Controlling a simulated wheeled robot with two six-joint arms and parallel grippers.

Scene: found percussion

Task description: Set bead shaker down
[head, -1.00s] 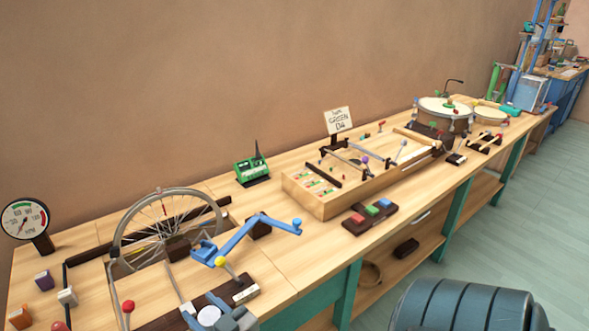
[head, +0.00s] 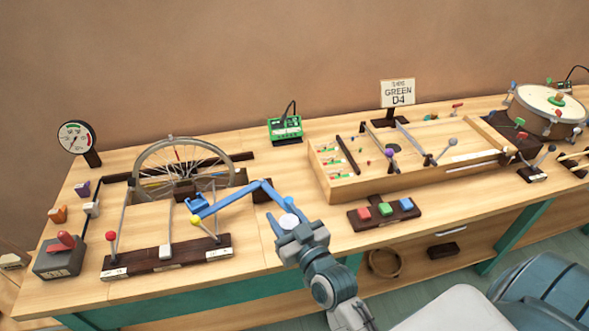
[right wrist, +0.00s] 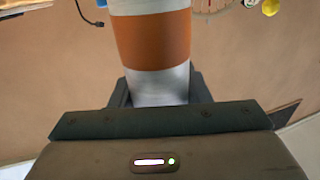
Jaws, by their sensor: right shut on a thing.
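The bead shaker is a white tube with an orange band (right wrist: 152,42) in the right wrist view. It stands between the two dark fingers of my right gripper (head: 297,232), which is shut on its pale end. In the head view only a small round white end of the shaker (head: 288,221) shows above the jaws; the rest is hidden by the gripper. The gripper is at the front part of the workbench (head: 250,262), just below the blue crank's outer end. I cannot tell whether the shaker touches the bench. My left gripper is not in view.
A spoked wheel (head: 185,150) with a blue crank arm (head: 240,194) stands left, behind a dark lever base (head: 165,258). A block with red, green and blue buttons (head: 385,212) lies right, before a wooden tray (head: 420,180). Bare bench lies between crank and tray.

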